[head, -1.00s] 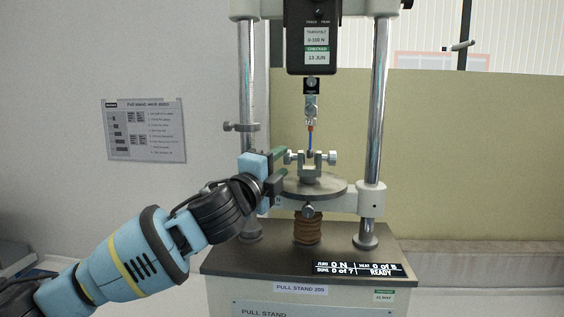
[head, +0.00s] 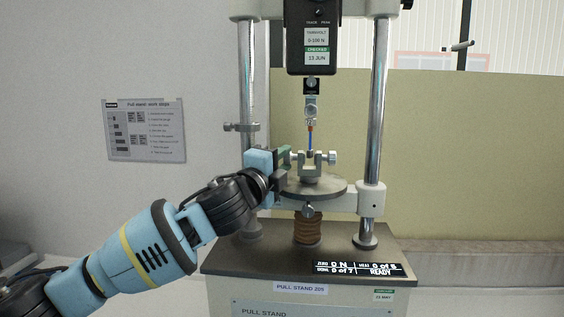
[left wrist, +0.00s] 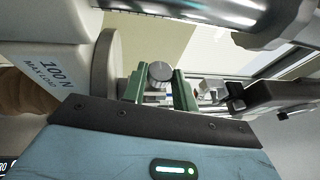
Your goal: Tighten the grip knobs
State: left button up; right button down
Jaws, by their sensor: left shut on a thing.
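The lower grip (head: 311,172) stands on the round plate (head: 325,187) of the pull stand, with a thin blue sample (head: 310,140) upright between it and the upper grip (head: 311,110). Its right grip knob (head: 332,158) is silver and free. My left gripper (head: 288,158) is at the lower grip's left side and covers the left knob in the head view. In the left wrist view, the green fingers (left wrist: 159,92) are on either side of the round silver left knob (left wrist: 159,73), shut on it. My right gripper is in no view.
Two chrome columns (head: 377,110) flank the grips, and the force gauge (head: 312,40) hangs above. A clamp (head: 241,127) sticks out from the left column. There is open room right of the stand.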

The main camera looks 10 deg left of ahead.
pick_arm(q)
jog(key=shift+r, duration=0.15)
jog(key=shift+r+n+g+y, duration=0.2)
jog(key=shift+n+g+y, duration=0.4)
jog(key=shift+g, duration=0.5)
jog(key=shift+r+n+g+y, duration=0.15)
jog(key=shift+n+g+y, duration=0.15)
jog(key=shift+g, duration=0.6)
jog(key=shift+r+n+g+y, duration=0.1)
jog(key=shift+n+g+y, duration=0.15)
jog(key=shift+g, duration=0.65)
jog(key=o, duration=0.7)
jog(key=shift+v, duration=3.9)
